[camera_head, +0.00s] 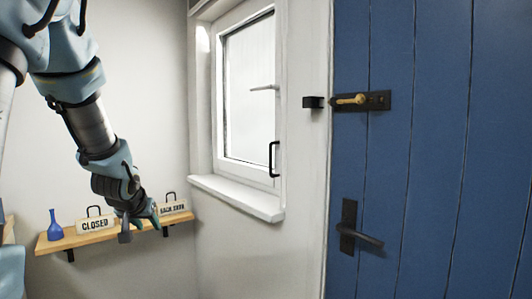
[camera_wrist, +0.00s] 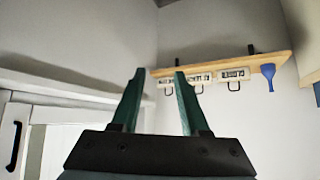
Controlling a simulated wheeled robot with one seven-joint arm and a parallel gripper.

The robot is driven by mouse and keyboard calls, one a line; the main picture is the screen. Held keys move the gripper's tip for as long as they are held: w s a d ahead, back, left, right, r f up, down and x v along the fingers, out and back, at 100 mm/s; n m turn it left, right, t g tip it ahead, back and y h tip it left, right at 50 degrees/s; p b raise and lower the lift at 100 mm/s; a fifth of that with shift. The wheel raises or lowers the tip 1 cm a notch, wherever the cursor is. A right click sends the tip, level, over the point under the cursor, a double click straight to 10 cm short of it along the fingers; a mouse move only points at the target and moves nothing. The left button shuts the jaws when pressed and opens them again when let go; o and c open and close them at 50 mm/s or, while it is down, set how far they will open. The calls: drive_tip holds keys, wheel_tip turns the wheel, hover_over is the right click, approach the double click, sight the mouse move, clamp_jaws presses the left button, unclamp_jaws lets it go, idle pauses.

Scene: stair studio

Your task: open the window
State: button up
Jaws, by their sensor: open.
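The window (camera_head: 250,95) is in the wall at the middle of the head view, with a white frame and pale glass. Its sash looks closed in the frame. My gripper (camera_head: 140,228) is open and empty, low to the left of the window, in front of the shelf and apart from the window. The wrist view shows its two green fingers (camera_wrist: 160,76) spread, with a black handle (camera_wrist: 14,145) at the lower left.
A wooden shelf (camera_head: 80,238) holds a blue vase (camera_head: 55,225), a CLOSED sign (camera_head: 95,225) and another sign (camera_head: 172,208). The white sill (camera_head: 235,196) juts out below the window. A blue door (camera_head: 440,150) with a bolt (camera_head: 360,100) stands at the right.

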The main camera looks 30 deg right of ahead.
drive_tip(key=w+d+r+m+t+h, duration=0.25)
drive_tip(key=w+d, duration=0.25)
drive_tip(key=d, duration=0.4)
drive_tip(key=m+g+h+b, duration=0.1)
drive_tip(key=m+g+h, duration=0.3)
drive_tip(key=m+h, duration=0.5)
approach(270, 158)
drive_tip(key=f+n+h, duration=0.2)
drive_tip(key=p+x, duration=0.1)
drive_tip(key=x, duration=0.6)
drive_tip(key=p+x, duration=0.1)
drive_tip(key=x, duration=0.2)
drive_tip(key=shift+w+r+p, duration=0.1)
drive_tip(key=shift+w+p, duration=0.2)
drive_tip(key=shift+w, duration=0.1)
clamp_jaws()
